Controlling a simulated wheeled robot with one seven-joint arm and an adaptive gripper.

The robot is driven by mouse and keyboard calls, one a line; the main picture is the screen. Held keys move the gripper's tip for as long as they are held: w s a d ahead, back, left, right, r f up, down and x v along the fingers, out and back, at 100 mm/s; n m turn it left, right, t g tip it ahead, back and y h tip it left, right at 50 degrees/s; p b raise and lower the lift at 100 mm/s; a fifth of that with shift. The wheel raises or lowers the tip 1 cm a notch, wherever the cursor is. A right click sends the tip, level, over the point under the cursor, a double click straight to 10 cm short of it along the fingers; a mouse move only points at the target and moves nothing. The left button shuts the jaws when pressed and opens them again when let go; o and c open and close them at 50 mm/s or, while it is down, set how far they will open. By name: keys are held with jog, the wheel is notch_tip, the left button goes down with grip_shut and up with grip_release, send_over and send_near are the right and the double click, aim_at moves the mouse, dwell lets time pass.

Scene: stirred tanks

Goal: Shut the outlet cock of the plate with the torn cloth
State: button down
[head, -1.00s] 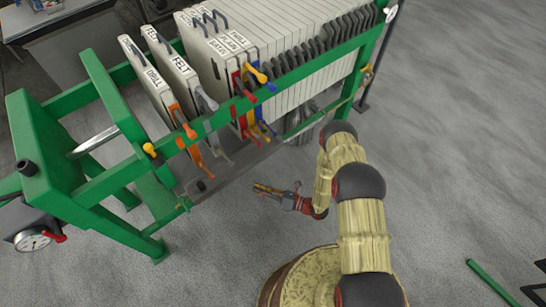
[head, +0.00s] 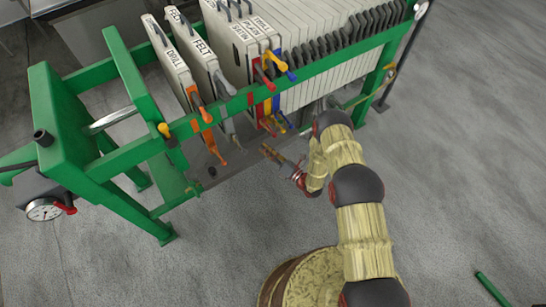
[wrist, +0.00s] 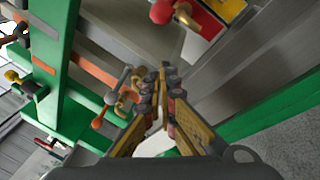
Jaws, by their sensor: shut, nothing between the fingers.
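The plates hang in a green press frame (head: 330,62). Labels read DRILL on one plate (head: 168,62), FELT on another (head: 198,62), and TWILL, PLAIN and SATIN on the plates to the right. Under them hang an orange outlet cock (head: 210,142), a grey one (head: 227,128), and red, yellow and blue ones (head: 268,118) close together. No torn cloth can be made out. My gripper (head: 266,152) is shut and empty, in front of and below the coloured cocks. In the wrist view my gripper (wrist: 160,82) has a grey-and-orange cock (wrist: 112,98) just left of its fingertips; contact cannot be told.
A green rail (head: 320,62) runs along the plates above the lower cocks. A dark tray (head: 215,168) lies beneath them. A pressure gauge (head: 43,209) with a red handle stands at the left end.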

aim_at(270, 130)
jog(key=d+r, duration=0.1)
jog(key=w+d+r, duration=0.1)
jog(key=d, duration=0.1)
jog(key=shift+w+d+r+b, duration=0.1)
jog(key=shift+b, duration=0.2)
jog(key=shift+d+r+g+h+p, duration=0.15)
jog(key=shift+r+g+h+p, duration=0.15)
jog(key=shift+r+p, duration=0.35)
